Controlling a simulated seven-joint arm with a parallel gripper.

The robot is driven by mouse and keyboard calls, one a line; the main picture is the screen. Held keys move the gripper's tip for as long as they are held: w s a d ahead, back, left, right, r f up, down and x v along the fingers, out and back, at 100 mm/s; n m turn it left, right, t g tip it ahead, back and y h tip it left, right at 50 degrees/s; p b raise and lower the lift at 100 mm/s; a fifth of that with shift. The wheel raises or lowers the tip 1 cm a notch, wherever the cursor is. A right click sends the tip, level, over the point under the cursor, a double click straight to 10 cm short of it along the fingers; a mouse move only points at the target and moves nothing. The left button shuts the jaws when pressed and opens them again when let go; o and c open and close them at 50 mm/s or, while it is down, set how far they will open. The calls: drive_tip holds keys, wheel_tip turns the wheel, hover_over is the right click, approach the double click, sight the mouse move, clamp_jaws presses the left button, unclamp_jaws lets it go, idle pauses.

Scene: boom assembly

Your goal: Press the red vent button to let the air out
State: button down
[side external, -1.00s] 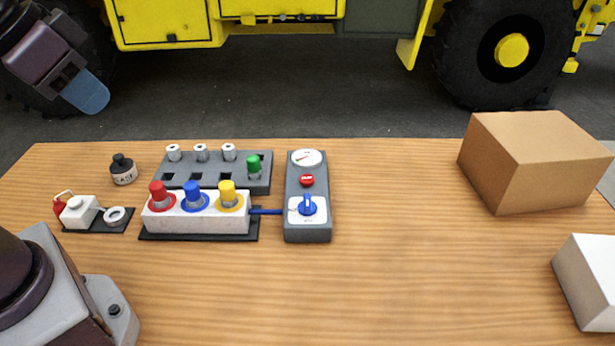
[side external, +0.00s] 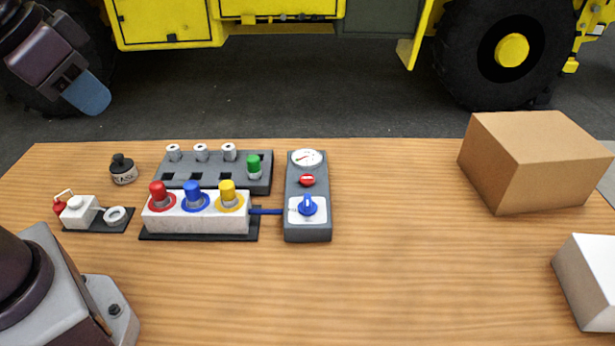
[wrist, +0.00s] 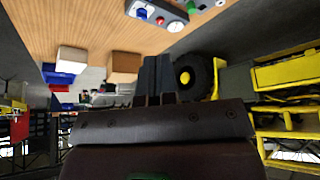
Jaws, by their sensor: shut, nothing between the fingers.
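The red vent button (side external: 307,180) sits on a dark grey control box (side external: 292,225), between a round gauge (side external: 306,157) above it and a blue knob (side external: 307,206) on a white plate below. The button also shows small in the wrist view (wrist: 160,20). My gripper (side external: 90,96) is at the far upper left, raised and well away from the box, with its blue fingers together and empty. The fingertips also show in the wrist view (wrist: 157,62). Nothing touches the button.
A white block (side external: 195,223) with red, blue and yellow caps joins the box by a blue hose (side external: 265,211). A grey rack (side external: 215,160) stands behind it. A small dark bottle (side external: 123,170) is left. A cardboard box (side external: 535,160) and white box (side external: 590,280) stand right.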

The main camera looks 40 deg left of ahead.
drive_tip(key=w+f+g, duration=0.3)
drive_tip(key=w+f, duration=0.2)
drive_tip(key=w, duration=0.1)
drive_tip(key=n+t, duration=0.7)
drive_tip(key=n, duration=0.1)
hover_over(305, 177)
wheel_tip(305, 177, down, 13)
drive_tip(key=shift+f, duration=0.15)
drive_tip(key=shift+f, duration=0.1)
drive_tip(key=shift+f, duration=4.35)
drive_tip(key=shift+f, duration=0.4)
